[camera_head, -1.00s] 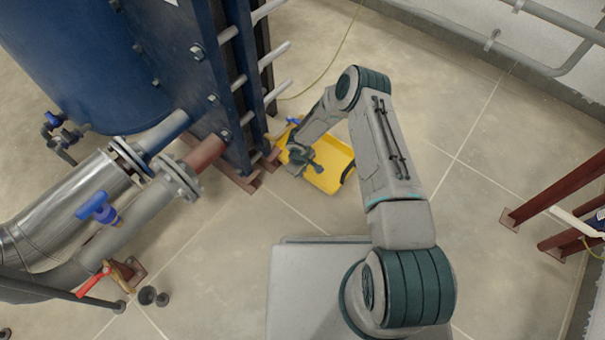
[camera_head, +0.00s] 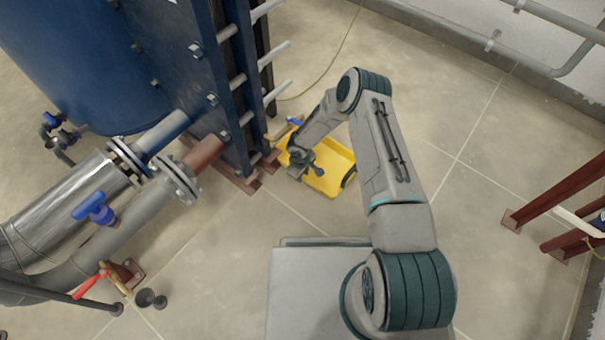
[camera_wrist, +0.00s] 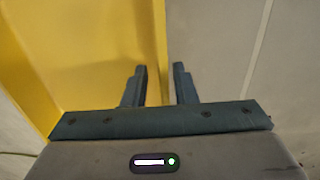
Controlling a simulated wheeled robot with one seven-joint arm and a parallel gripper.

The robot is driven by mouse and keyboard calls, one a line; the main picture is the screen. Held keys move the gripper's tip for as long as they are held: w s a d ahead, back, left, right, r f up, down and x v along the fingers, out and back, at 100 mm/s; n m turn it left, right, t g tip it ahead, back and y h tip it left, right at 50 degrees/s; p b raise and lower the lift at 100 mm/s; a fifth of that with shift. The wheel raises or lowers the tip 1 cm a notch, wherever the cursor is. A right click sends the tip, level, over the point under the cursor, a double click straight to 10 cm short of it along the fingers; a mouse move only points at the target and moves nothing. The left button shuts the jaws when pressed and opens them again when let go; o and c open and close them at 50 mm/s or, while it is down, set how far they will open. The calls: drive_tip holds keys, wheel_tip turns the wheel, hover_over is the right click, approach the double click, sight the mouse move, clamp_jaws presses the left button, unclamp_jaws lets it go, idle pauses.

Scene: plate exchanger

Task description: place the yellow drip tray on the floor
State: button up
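The yellow drip tray (camera_head: 336,160) lies low beside the foot of the blue plate exchanger, apparently on the floor; my gripper and forearm hide part of it. In the wrist view the tray (camera_wrist: 90,45) fills the left side, and its long straight edge runs up between my fingers. My gripper (camera_wrist: 160,68) is open, with one finger over the tray side and the other over the grey floor side. I see gaps beside the edge and cannot tell whether a finger touches it. In the head view my gripper (camera_head: 303,168) is at the tray's near left part.
The blue plate exchanger (camera_head: 205,90) with its bolts stands close on the left. Pipes with a blue-handled valve (camera_head: 95,210) and a red-handled valve (camera_head: 88,285) lie left. A dark red steel stand (camera_head: 555,190) is at the right. Floor (camera_head: 470,130) between is clear.

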drive_tip(key=shift+r+p, duration=0.55)
drive_tip(key=shift+r, duration=0.1)
wheel_tip(320, 180, up, 7)
drive_tip(key=p, duration=0.3)
drive_tip(key=shift+s+a, duration=0.2)
